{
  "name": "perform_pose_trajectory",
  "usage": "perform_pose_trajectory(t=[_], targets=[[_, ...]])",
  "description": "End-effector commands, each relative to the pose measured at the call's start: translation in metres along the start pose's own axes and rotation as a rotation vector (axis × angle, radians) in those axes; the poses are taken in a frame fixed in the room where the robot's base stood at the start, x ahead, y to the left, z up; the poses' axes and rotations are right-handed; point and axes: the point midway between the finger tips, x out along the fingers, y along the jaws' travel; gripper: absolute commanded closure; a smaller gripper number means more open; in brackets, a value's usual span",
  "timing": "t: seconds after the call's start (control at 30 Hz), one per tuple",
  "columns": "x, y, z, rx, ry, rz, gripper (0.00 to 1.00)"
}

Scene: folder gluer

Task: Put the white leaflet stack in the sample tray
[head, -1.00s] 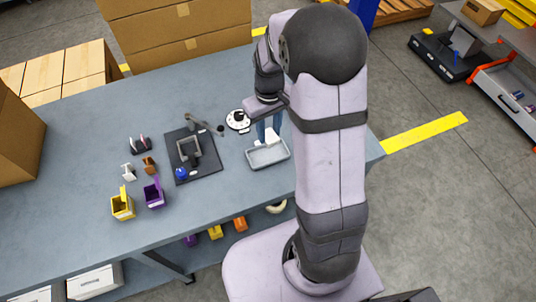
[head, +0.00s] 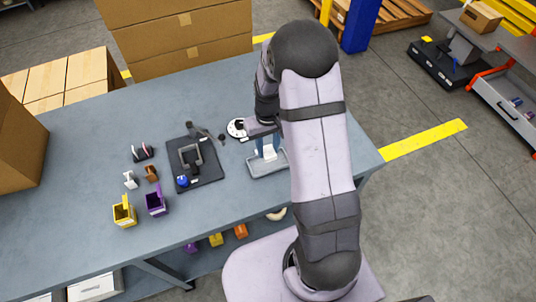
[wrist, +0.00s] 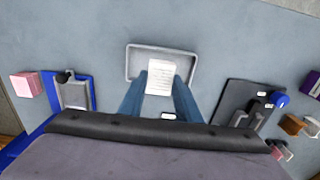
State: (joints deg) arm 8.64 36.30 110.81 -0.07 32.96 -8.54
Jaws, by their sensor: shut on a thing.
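My gripper (head: 267,146) is shut on the white leaflet stack (head: 266,151), with a blue finger on each side of it. In the wrist view the stack (wrist: 160,77) shows printed lines and lies between the fingertips (wrist: 160,88). The sample tray (head: 262,169) is a shallow grey tray on the table. In the wrist view the stack overlaps the inside of the tray (wrist: 131,64). I cannot tell whether the stack touches the tray floor.
A black board with a grey clamp fixture (head: 208,174) lies left of the tray. A white round dial (head: 236,128) sits behind it. Yellow (head: 124,212) and purple (head: 156,201) holders stand further left. In the wrist view, a blue-based device (wrist: 76,91) and a pink block (wrist: 26,85) stand left.

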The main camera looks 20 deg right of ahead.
Motion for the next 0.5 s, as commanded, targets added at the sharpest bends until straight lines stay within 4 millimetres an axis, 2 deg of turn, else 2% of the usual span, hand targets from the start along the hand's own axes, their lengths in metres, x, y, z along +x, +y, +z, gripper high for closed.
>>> perform_pose_trajectory(t=[0.33, 0.5], targets=[[0.012, 0.0, 0.0, -0.001, 0.0, 0.0, 0.91], [0.03, 0.0, 0.0, -0.001, -0.002, 0.0, 0.91]])
